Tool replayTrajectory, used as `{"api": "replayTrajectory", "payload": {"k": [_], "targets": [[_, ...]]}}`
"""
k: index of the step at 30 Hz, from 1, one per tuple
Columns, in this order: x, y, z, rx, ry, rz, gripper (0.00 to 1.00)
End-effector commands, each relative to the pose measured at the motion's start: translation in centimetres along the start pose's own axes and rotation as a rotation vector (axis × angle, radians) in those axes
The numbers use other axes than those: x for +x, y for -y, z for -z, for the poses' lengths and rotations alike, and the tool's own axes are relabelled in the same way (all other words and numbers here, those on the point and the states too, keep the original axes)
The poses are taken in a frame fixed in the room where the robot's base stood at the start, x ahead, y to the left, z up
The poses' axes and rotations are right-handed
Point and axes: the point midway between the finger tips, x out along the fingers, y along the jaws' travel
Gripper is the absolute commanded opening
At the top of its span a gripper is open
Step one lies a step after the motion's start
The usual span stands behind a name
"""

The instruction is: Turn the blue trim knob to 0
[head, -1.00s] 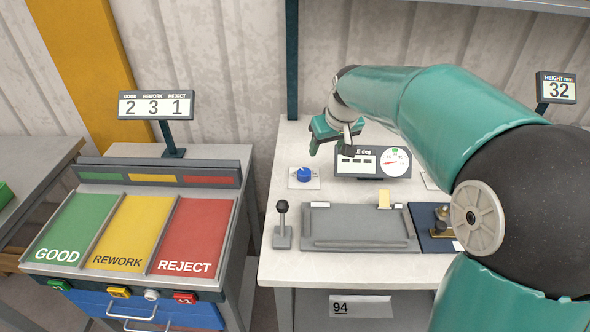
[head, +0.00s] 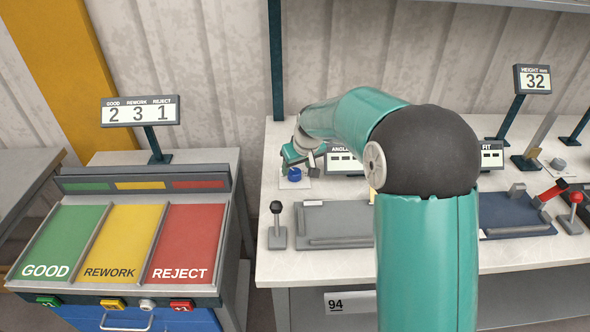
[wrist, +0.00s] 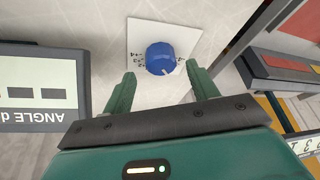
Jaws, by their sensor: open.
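The blue trim knob (head: 295,174) sits on a white plate on the bench top, at the back left of the bench in the head view. In the wrist view the blue knob (wrist: 160,58) shows a white pointer mark at its lower right edge, and the plate (wrist: 140,32) carries printed numbers, of which +4 can be made out. My gripper (wrist: 158,82) is open, with its two green fingers apart and the knob ahead between their lines. The fingers do not touch the knob. In the head view my gripper (head: 296,158) is just above and behind the knob.
The ANGLE display (head: 342,160) stands right of the knob, partly behind my arm. A black-topped lever (head: 277,228) and a grey bending bed (head: 335,222) are in front. The sorting stand with GOOD, REWORK and REJECT bays (head: 120,243) is at left.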

Motion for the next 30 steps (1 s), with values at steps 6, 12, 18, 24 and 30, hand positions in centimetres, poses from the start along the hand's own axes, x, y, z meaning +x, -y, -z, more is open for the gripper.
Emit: {"api": "replayTrajectory", "payload": {"k": [6,12,18,24,30], "targets": [[2.5,0.2,0.1,-0.001,-0.001,0.0,0.59],[2.8,0.3,0.2,-0.001,-0.002,0.0,0.59],[2.8,0.3,0.1,-0.001,-0.002,0.0,0.43],[2.8,0.3,0.1,-0.001,-0.002,0.0,0.14],[2.8,0.3,0.1,0.012,-0.001,-0.006,0.14]]}}
